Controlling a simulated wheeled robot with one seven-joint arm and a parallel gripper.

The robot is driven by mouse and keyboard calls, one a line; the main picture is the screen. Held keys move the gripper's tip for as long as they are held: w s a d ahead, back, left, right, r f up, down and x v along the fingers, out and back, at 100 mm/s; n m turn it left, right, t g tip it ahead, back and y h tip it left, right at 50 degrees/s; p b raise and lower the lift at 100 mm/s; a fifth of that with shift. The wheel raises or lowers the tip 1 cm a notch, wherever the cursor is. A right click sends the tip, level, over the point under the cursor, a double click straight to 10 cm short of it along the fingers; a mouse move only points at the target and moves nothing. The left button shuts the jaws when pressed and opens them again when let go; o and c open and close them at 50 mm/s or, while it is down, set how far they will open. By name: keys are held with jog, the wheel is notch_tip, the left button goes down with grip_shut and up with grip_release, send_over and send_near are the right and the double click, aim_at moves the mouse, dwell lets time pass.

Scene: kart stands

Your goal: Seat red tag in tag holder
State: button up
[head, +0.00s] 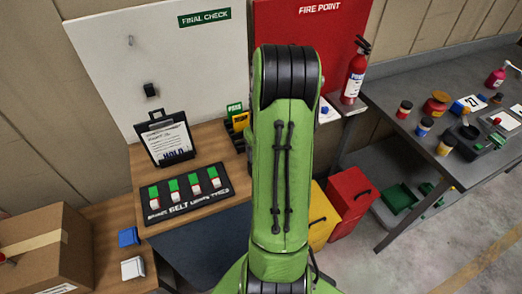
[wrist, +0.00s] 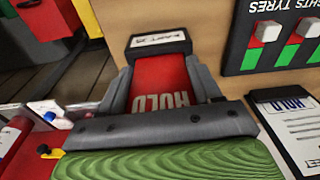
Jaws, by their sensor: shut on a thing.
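In the wrist view my gripper (wrist: 163,82) is shut on the red tag (wrist: 172,75), a flat red piece with white HOLD lettering. A grey finger lies along each side of it. The tag holder (wrist: 131,42) is a dark block with a white label, standing on the wooden bench just beyond the fingertips. The tag's far end meets the holder's near edge in the picture. I cannot tell whether it is in the slot or only in front of it. In the head view my green arm hides the gripper, the tag and the holder.
A green and yellow PASS item (head: 238,119) is beside my arm. A cardboard box (head: 42,245) is at left; a grey table (head: 410,85) is at right.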

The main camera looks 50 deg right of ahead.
jog(key=shift+f+b, duration=0.6)
jog(key=shift+f, duration=0.2)
jog(key=o, duration=1.2)
jog(key=r, duration=0.5)
jog(key=s+r+p, duration=0.1)
jog(key=r, duration=0.9)
jog(key=shift+s+a+r+p, duration=0.15)
jog(key=shift+a+r+p, duration=0.2)
jog(key=shift+p, duration=0.05)
